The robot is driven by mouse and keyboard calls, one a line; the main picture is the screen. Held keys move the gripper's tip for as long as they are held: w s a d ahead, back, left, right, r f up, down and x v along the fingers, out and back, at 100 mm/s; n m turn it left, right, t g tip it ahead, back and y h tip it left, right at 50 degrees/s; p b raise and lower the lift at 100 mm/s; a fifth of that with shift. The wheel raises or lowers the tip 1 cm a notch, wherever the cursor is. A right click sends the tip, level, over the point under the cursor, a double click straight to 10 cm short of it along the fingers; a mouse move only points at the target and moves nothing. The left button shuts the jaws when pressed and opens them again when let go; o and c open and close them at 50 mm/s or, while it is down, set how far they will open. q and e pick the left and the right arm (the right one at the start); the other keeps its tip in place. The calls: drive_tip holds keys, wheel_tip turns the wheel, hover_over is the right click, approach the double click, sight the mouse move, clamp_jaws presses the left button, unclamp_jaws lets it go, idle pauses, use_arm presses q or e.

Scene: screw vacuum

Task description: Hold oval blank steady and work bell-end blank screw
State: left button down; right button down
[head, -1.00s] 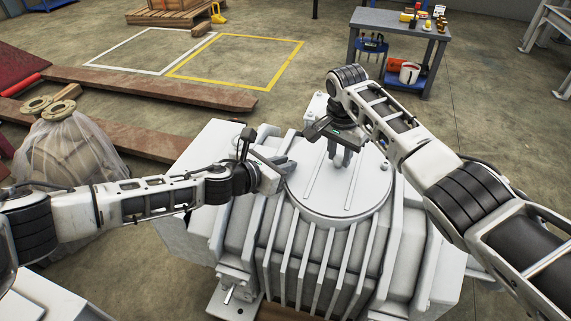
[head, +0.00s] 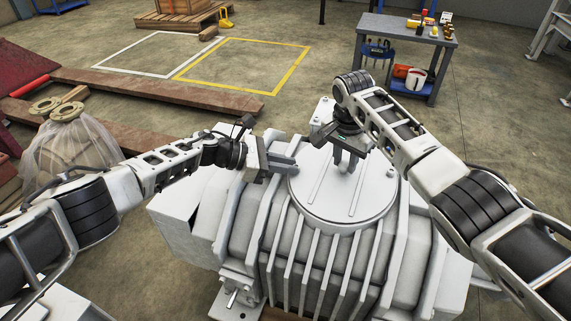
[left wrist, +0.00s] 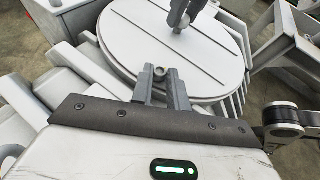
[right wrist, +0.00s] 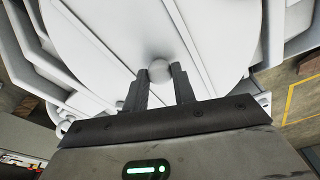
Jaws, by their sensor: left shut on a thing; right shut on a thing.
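A large pale oval plate (head: 343,205) with two straight ribs lies on top of the grey ribbed machine (head: 300,265). My left gripper (head: 290,163) is at the plate's left edge, its fingers pointing right. In the left wrist view its fingers (left wrist: 161,82) close around a small round bolt-like head (left wrist: 160,72) beside the plate. My right gripper (head: 345,168) points down over the far part of the plate. In the right wrist view its fingers (right wrist: 160,82) close on a round knob-like screw head (right wrist: 160,71). The parts below both heads are hidden.
A grey workbench (head: 405,27) with tools and a blue lower shelf stands at the back right. A covered bundle (head: 70,150) and rusty beams (head: 180,92) lie at the left. The yellow-marked floor square (head: 245,65) is empty.

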use_arm(q)
drive_tip(key=shift+s+d+r, duration=0.1)
drive_tip(key=shift+d+r, duration=0.05)
drive_tip(key=shift+d, duration=0.05)
drive_tip(key=c, duration=1.3)
unclamp_jaws()
drive_tip(key=shift+c, duration=0.2)
drive_tip(key=shift+a, duration=0.1)
drive_tip(key=shift+a, duration=0.15)
drive_tip(key=v, duration=1.1)
drive_tip(key=shift+a+r, duration=0.1)
drive_tip(key=shift+a, duration=0.2)
